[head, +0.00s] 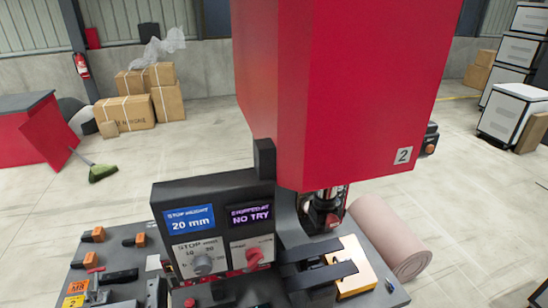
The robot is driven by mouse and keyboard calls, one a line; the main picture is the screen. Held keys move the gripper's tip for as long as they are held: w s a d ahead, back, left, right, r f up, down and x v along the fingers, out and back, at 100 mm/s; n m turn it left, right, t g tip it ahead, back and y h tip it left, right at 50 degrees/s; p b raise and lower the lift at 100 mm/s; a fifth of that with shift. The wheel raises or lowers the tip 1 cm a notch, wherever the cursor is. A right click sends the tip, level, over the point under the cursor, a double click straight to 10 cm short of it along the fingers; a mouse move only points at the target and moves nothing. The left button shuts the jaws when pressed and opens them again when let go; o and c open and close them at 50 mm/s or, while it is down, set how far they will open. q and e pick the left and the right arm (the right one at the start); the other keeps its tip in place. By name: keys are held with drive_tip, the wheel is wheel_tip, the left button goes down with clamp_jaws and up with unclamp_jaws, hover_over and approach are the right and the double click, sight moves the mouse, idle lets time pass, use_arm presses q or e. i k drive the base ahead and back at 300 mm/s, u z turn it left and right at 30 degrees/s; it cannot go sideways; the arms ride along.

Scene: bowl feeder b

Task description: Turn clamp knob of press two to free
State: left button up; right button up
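Press two is a tall red press head (345,90) with a "2" plate (403,155) at its lower right. Its dark panel (165,205) at the front left has a blue display reading "20 mm" (190,219) and a purple one ending in "NO TRY" (250,215). Below are a grey knob (201,265) in a numbered "STOP" dial and a red knob (254,257) on a white plate. The red knob's lettering is too small to read, so I cannot tell whether it is the clamp knob or how it is set. I can make out neither gripper.
Under the press head, dark forked bars (322,272) lie by a yellow block (354,268). Orange-and-black parts (93,235) sit on the grey bench at left. A pink roll (390,240) lies at right. Cartons (140,95), a green broom (103,172) and white cabinets (515,115) stand farther back.

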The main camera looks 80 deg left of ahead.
sight(332, 221)
drive_tip(key=k, duration=0.85)
drive_tip(key=u, duration=1.5)
drive_tip(key=i, duration=0.5)
drive_tip(key=u, duration=1.65)
drive_tip(key=k, duration=0.75)
drive_tip(key=z, duration=1.3)
